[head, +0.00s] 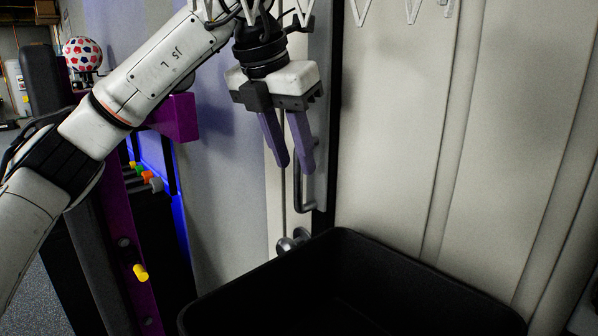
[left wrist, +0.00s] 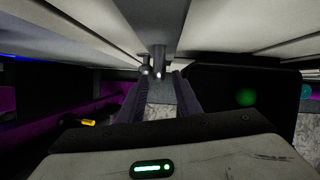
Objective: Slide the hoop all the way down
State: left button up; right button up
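The hoop's ring is not clearly in view; white zigzag strands (head: 361,10) at the top edge of the head view may be its net. My left gripper (head: 293,170) hangs with its purple fingers pointing down, apart, with nothing visibly held. Behind the fingers are a thin vertical rod and a grey bent handle (head: 299,205) beside a dark upright strip; I cannot tell whether the fingers touch them. In the left wrist view the fingers (left wrist: 172,78) stand apart, with a grey post (left wrist: 159,58) beyond them. My right gripper is not in view.
A large black open bin (head: 440,285) fills the front below the gripper. A pale panelled wall (head: 400,150) stands close behind.

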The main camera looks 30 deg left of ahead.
aim_at(296, 163)
pick_arm(q)
jog(key=shift+x, duration=1.9)
jog(key=shift+w, duration=0.1)
grip_shut()
